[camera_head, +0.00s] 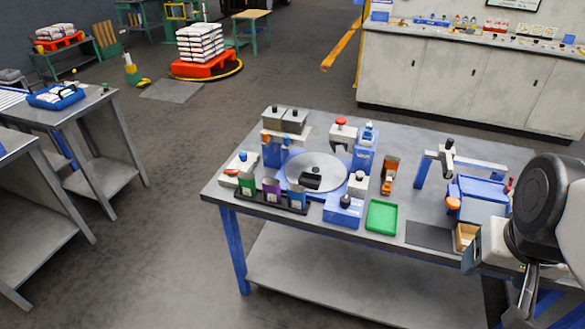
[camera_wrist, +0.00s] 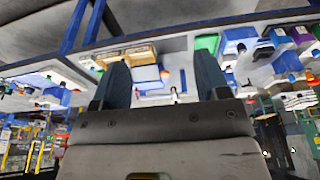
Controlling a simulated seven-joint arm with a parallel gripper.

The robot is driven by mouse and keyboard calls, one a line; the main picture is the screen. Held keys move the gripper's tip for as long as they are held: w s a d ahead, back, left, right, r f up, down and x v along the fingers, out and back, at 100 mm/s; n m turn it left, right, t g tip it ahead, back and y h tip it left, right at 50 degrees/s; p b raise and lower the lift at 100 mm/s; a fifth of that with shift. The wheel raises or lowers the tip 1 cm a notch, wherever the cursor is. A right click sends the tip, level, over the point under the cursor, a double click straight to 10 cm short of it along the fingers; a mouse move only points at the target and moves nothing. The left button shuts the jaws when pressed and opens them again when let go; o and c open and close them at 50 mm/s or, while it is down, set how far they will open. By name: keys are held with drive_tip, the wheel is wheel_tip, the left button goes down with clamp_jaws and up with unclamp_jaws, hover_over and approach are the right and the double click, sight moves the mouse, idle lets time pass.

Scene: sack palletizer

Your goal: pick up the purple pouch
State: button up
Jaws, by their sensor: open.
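The purple pouch (camera_head: 271,190) stands upright in a dark rack (camera_head: 293,208) at the left front of the workbench. It is between a green pouch (camera_head: 247,184) and a blue pouch (camera_head: 297,195). In the wrist view, a small purple shape (camera_wrist: 278,36) at the upper right looks like the same pouch. My gripper (camera_head: 471,258) is at the bench's right front, far to the right of the pouch. In the wrist view its two fingers (camera_wrist: 161,78) are spread apart with nothing held between them.
A round metal turntable (camera_head: 332,166) with a black item sits right behind the rack. A blue box (camera_head: 343,211), a green tray (camera_head: 381,216) and an orange-topped dispenser (camera_head: 389,173) stand between my gripper and the rack.

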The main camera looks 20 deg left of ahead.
drive_tip(key=w+a+n, duration=0.5)
drive_tip(key=w+a, duration=0.3)
drive_tip(key=w, duration=0.5)
drive_tip(key=n+g, duration=0.3)
drive_tip(key=n, duration=1)
hover_over(271, 182)
drive_tip(key=f, duration=1.9)
drive_tip(key=shift+d, duration=0.4)
drive_tip(key=shift+a+f+n, duration=0.25)
drive_tip(key=shift+a+n, duration=0.15)
